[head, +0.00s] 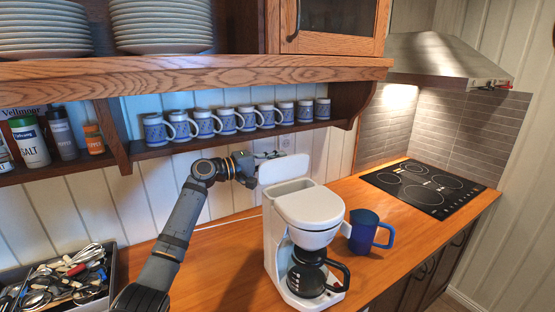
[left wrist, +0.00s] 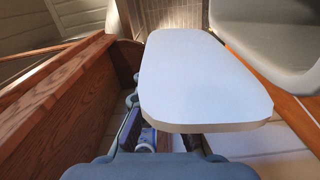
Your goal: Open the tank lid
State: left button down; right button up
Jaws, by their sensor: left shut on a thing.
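A white coffee maker (head: 276,238) stands on the wooden counter. Its tank lid (head: 284,169) is tilted up, nearly upright, at the back of the tank (head: 291,187), whose top is open. The lid also fills the middle of the left wrist view (left wrist: 200,75) as a pale flat plate. My left gripper (head: 264,158) is at the lid's upper left edge, behind it, and is shut on it. The fingers (left wrist: 163,140) are partly hidden under the lid in the left wrist view. My right gripper is not in view.
A glass carafe (head: 308,277) sits in the coffee maker, and a blue mug (head: 364,232) stands at its right. A shelf with several patterned mugs (head: 228,121) hangs close above my left gripper. A utensil tray (head: 112,273) is at the left; a cooktop (head: 424,187) is at the right.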

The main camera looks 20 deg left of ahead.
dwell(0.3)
pick_arm(q)
jog(key=c, duration=1.5)
grip_release()
jog(key=shift+o, duration=0.2)
jog(key=shift+s+a, duration=0.1)
jog(key=shift+a, duration=0.05)
jog(key=v, duration=1.1)
jog(key=shift+s+a, duration=0.15)
jog(key=shift+s, duration=0.1)
jog(key=shift+a, duration=0.1)
